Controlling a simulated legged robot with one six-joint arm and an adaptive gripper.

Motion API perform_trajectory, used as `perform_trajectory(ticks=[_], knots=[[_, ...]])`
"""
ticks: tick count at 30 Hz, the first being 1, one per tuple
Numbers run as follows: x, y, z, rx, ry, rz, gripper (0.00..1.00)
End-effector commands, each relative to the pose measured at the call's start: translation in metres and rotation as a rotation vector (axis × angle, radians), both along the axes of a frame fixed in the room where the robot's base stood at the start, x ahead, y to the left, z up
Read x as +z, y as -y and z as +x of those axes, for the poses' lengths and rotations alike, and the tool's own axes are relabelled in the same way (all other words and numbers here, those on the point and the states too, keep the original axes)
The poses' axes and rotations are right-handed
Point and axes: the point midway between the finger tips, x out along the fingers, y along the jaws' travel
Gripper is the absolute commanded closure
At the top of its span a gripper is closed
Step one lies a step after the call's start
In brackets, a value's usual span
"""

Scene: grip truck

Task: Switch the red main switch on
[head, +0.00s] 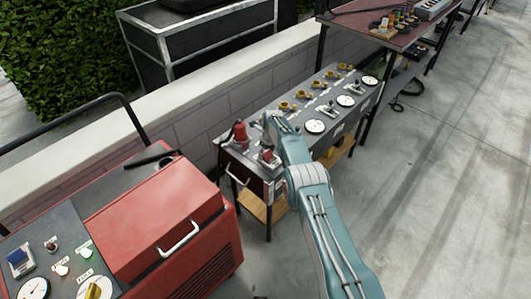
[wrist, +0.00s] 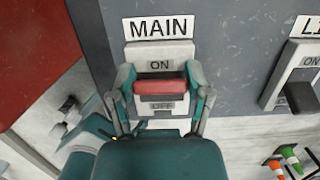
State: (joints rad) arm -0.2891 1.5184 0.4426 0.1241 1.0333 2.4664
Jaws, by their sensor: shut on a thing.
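The red main switch (wrist: 160,88) is a red lever on a pale plate, under a MAIN label (wrist: 158,27) in the wrist view. ON is written above the lever and OFF below it, partly covered. My gripper (wrist: 160,92) has one teal finger on each side of the lever and is shut on it. In the head view my gripper (head: 278,130) is at the left end of the grey control panel (head: 325,100). The arm hides part of the panel there, and I cannot make out the lever's position in that view.
A second switch with a dark lever (wrist: 300,95) is to the right in the wrist view. A red machine (head: 150,220) stands left of the panel. A table with tools (head: 385,22) is behind. Paved floor (head: 450,190) is open on the right.

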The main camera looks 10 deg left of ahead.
Motion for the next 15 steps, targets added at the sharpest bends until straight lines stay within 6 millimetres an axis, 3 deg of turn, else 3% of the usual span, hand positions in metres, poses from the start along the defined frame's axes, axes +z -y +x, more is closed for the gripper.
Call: perform_trajectory(ticks=[7,8,9,10,15], knots=[[0.0027,-0.0006,0.0025,-0.001,0.01,0.003,0.84],[0.0028,-0.0006,0.0025,-0.001,0.01,0.003,0.23],[0.0027,-0.0005,0.0024,-0.001,0.01,0.003,0.05],[0.0024,-0.0005,0.0021,-0.001,0.009,0.003,0.0],[0.0017,-0.0001,0.0013,-0.001,0.005,0.002,0.0]])
